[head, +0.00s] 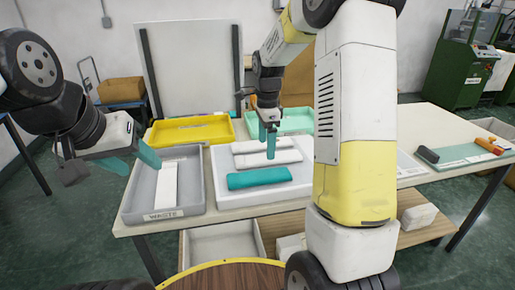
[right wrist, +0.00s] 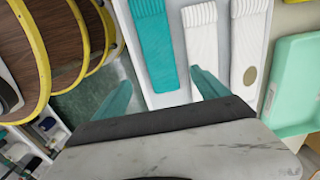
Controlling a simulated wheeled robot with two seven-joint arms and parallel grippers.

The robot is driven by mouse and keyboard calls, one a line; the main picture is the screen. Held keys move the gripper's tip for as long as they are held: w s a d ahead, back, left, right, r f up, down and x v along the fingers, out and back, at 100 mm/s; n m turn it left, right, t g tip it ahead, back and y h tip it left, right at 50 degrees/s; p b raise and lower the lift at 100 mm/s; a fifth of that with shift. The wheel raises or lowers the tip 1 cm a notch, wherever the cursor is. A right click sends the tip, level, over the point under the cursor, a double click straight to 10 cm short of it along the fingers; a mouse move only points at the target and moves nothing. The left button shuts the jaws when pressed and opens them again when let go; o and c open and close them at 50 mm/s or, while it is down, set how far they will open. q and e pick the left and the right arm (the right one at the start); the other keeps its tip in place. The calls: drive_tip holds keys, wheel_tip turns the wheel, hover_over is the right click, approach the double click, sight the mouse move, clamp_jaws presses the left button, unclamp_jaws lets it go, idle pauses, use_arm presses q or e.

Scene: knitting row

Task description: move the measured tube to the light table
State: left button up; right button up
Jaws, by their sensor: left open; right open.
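Three knitted tubes lie side by side in a white tray (head: 222,198). The teal tube (head: 258,177) is nearest, with two white tubes (head: 272,159) (head: 262,145) behind it. In the right wrist view, the teal tube (right wrist: 156,45) and a white tube (right wrist: 201,45) lie ahead of the fingers; another white tube (right wrist: 250,40) has a tan round spot. I cannot tell which is the measured tube or which surface is the light table. My right gripper (head: 268,138) is open and empty above the tubes. My left gripper (head: 112,165) is open and empty by the waste tray.
The grey waste tray (head: 140,205) holds a flat white piece (head: 164,184). A yellow tray (head: 192,131) and a mint tray (head: 295,121) stand behind. An upright white panel (head: 192,70) rises at the back. A green mat (head: 466,156) with small items lies at right. My right arm hides part of the table.

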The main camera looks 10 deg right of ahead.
drive_tip(key=s+r+n+t+y, duration=0.1)
drive_tip(key=s+r+n+t, duration=0.2)
drive_tip(key=s+r+n, duration=0.65)
drive_tip(key=s+a+r+n+t, duration=0.1)
drive_tip(key=s+r+n, duration=0.1)
drive_tip(key=s+n, duration=0.2)
drive_tip(key=s+a+r+n+t+y, duration=0.1)
drive_tip(key=s+n, duration=0.3)
drive_tip(key=s, duration=0.6)
drive_tip(key=shift+s+r+n+t, duration=0.35)
drive_tip(key=shift+s+r+t, duration=0.05)
drive_tip(key=shift+t, duration=0.2)
drive_tip(key=shift+a, duration=0.1)
idle(0.4)
